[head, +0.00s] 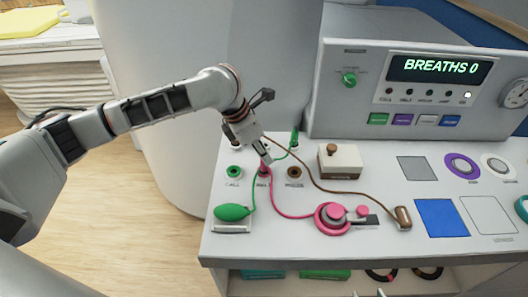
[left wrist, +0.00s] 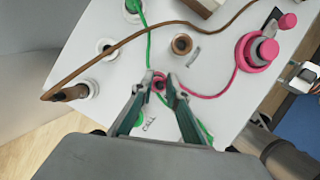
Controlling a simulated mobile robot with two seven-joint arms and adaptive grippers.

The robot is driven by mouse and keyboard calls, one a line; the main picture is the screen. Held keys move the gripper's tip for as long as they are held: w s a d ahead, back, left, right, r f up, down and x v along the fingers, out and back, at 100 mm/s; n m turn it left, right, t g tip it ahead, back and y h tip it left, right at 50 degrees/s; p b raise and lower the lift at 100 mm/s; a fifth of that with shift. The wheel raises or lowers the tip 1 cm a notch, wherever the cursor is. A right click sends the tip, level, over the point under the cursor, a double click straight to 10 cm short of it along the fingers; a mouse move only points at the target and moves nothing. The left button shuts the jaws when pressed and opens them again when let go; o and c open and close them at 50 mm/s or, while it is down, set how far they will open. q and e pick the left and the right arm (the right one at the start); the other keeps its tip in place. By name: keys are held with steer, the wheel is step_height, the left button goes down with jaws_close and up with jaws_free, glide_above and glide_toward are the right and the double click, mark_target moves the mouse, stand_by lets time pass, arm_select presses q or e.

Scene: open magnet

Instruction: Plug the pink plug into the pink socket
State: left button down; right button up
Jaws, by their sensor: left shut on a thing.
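My left gripper (head: 264,160) is shut on the pink plug (head: 264,171), above the middle of the front row of sockets. In the left wrist view the fingertips (left wrist: 160,88) close around pink at the pink socket's place. The plug and fingers hide the socket, so I cannot tell whether the plug is seated or just above it. A pink cord runs from the plug to a round pink device (head: 331,217). Two grey tips of my right gripper (head: 369,294) show apart at the bottom edge of the head view; the rest is cut off.
A green socket (head: 235,171) and brown socket (head: 294,172) flank the spot. A green plug (head: 294,138) stands behind; its cord passes close by to the green bulb (head: 232,212). A brown cord crosses near my gripper. A cream box (head: 340,165) stands right.

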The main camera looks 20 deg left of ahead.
arm_select(q)
steer(key=c, duration=1.9)
jaws_free()
steer(key=v, duration=1.2)
